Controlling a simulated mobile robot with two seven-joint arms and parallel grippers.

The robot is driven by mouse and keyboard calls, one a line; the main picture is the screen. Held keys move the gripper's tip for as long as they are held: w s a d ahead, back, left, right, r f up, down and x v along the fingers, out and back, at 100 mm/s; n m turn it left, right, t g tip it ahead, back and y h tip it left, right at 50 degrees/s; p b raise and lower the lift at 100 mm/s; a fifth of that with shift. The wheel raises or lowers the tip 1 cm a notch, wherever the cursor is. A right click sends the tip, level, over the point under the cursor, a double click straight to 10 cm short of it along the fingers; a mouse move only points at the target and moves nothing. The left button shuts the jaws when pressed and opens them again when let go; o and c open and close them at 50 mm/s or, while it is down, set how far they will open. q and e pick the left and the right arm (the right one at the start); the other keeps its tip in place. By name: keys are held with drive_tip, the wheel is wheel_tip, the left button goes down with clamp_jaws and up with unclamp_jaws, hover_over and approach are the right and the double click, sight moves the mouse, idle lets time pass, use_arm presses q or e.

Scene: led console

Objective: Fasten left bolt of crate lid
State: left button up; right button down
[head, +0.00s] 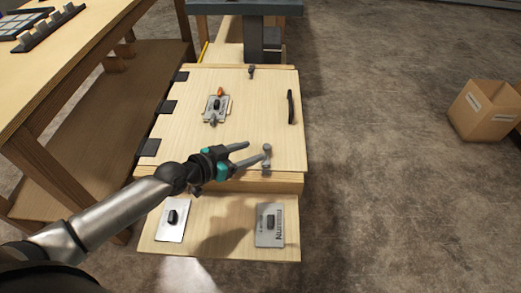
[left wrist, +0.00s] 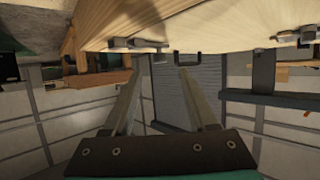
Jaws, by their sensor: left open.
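The crate lid (head: 180,122) is a pale wooden panel lying flat on the crate, with black hinges on its left side and a black handle (head: 291,107) on its right. A small grey bolt (head: 267,149) is at the lid's near edge, and another bolt (head: 251,72) is at the far edge. I cannot tell which is called left. My left gripper (head: 257,151) is open, with its fingers reaching right toward the near bolt; whether they touch it is unclear. In the left wrist view the gripper (left wrist: 160,82) shows spread, empty fingers below metal fittings (left wrist: 135,45). My right gripper is not in view.
A grey latch plate with an orange-tipped part (head: 215,108) sits on the lid. A lower front panel (head: 220,210) carries two metal plates. A wooden workbench (head: 80,60) stands close at left. A cardboard box (head: 484,110) is on the floor at right, with clear floor between.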

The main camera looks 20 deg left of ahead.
sight(266, 146)
use_arm(q)
drive_tip(key=shift+b+x, duration=0.5)
drive_tip(key=shift+x, duration=1.85)
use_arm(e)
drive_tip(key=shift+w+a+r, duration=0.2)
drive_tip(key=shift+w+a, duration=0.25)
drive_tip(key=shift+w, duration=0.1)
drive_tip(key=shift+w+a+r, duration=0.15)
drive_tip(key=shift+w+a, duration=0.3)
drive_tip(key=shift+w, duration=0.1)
use_arm(q)
clamp_jaws()
